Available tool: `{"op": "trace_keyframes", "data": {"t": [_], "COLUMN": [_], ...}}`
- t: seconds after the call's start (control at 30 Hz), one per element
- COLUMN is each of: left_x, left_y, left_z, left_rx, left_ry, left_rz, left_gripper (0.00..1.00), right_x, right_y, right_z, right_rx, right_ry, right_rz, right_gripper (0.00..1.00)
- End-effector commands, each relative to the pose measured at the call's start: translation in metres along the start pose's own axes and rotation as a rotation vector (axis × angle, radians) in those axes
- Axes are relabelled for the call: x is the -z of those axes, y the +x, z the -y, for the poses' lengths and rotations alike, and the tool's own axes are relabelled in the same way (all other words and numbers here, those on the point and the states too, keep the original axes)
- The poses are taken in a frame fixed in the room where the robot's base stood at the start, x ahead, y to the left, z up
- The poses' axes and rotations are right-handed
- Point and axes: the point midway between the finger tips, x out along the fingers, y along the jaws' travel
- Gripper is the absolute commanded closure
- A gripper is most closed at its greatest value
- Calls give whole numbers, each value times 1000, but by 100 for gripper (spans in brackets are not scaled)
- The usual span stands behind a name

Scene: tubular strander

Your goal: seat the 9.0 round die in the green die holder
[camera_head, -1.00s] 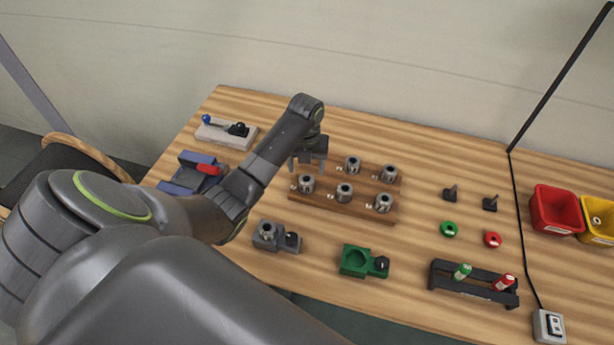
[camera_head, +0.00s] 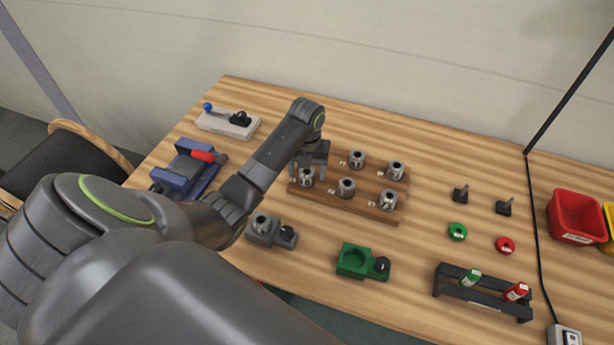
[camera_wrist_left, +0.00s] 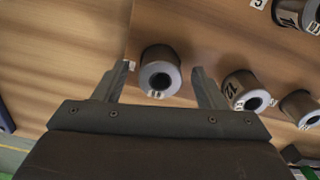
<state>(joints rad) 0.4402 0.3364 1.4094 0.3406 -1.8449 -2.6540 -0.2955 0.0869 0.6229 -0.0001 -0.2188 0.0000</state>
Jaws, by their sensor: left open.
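The green die holder (camera_head: 353,260), with an empty round recess and a black knob at its right, sits near the table's front edge. Several silver round dies stand on the wooden rack (camera_head: 366,208). My left gripper (camera_head: 309,166) is open above the rack's front-left die (camera_head: 306,178). In the left wrist view that die (camera_wrist_left: 160,72) shows between the open fingers (camera_wrist_left: 161,67), with a gap on each side. Its label is too small to read, so I cannot tell which die is the 9.0. A neighbouring die (camera_wrist_left: 241,90) reads 12. My right gripper is out of view.
A grey holder (camera_head: 270,231) with a die in it stands left of the green one. A blue vise (camera_head: 183,175) and a lever fixture (camera_head: 228,123) are at the left. Rings, black pegs, a marker rack (camera_head: 480,295) and a red bin (camera_head: 575,214) are at the right.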

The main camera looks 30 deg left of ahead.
Motion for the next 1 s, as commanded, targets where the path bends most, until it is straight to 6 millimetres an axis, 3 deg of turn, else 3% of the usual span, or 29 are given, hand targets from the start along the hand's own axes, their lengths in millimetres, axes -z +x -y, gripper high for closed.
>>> {"op": "trace_keyframes", "data": {"t": [0.03,0.2,0.5,0.8,1.0], "left_x": [0,0,0,-1,-2], "left_y": [0,0,0,-4,-33], "left_z": [0,0,0,0,0], "left_rx": [0,0,0,1,2], "left_ry": [0,0,0,0,1], "left_rz": [0,0,0,3,9], "left_gripper": [39,61,100,100,100], "right_x": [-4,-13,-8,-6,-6], "right_y": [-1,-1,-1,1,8], "right_z": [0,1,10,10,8], "right_rx": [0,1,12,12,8], "right_ry": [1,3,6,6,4], "right_rz": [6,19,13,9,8], "right_gripper": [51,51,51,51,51]}}
